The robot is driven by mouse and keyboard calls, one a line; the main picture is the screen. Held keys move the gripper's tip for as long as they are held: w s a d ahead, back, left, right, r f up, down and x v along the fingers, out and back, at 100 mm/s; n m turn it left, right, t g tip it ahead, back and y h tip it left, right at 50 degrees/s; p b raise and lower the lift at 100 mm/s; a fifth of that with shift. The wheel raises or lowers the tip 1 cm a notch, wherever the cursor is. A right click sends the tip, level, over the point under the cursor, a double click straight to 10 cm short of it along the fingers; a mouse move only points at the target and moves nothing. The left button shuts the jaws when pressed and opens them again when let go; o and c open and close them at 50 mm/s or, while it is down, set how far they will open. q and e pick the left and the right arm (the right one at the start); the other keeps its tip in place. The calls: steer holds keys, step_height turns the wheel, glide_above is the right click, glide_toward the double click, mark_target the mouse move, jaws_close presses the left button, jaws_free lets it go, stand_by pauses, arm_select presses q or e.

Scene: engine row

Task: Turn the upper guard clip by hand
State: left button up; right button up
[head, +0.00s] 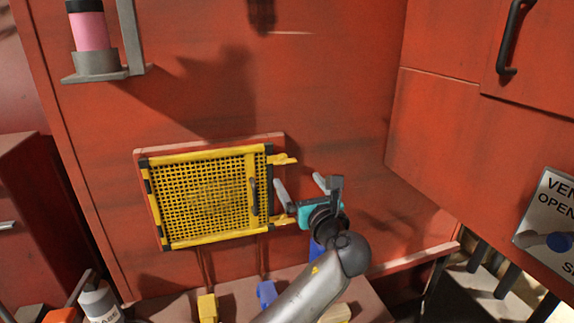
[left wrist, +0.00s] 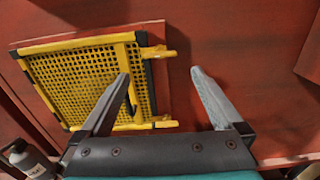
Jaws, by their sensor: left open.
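The yellow mesh guard (head: 205,200) is in its frame on the red wall. The upper guard clip (head: 284,159), a yellow tab, sticks out sideways at the guard's top right; the lower clip (head: 285,219) sticks out below it. My left gripper (head: 300,184) is open and empty, its fingers pointing at the wall right of the guard, between the heights of the two clips. In the left wrist view the upper clip (left wrist: 157,52) lies just beyond the fingertips (left wrist: 160,74), within the gap's width and apparently untouched. My right gripper is out of view.
A black handle (head: 255,196) stands on the guard's right side. A ledge below holds a yellow block (head: 208,307) and a blue object (head: 266,293). A bracket with a pink container (head: 90,32) is at upper left.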

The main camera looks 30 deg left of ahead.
mark_target(286, 163)
arm_select(q)
steer(key=x, duration=0.9)
steer(key=shift+w+a, duration=0.2)
steer(key=c, duration=1.2)
steer(key=shift+f, duration=0.1)
steer(key=shift+c, duration=0.2)
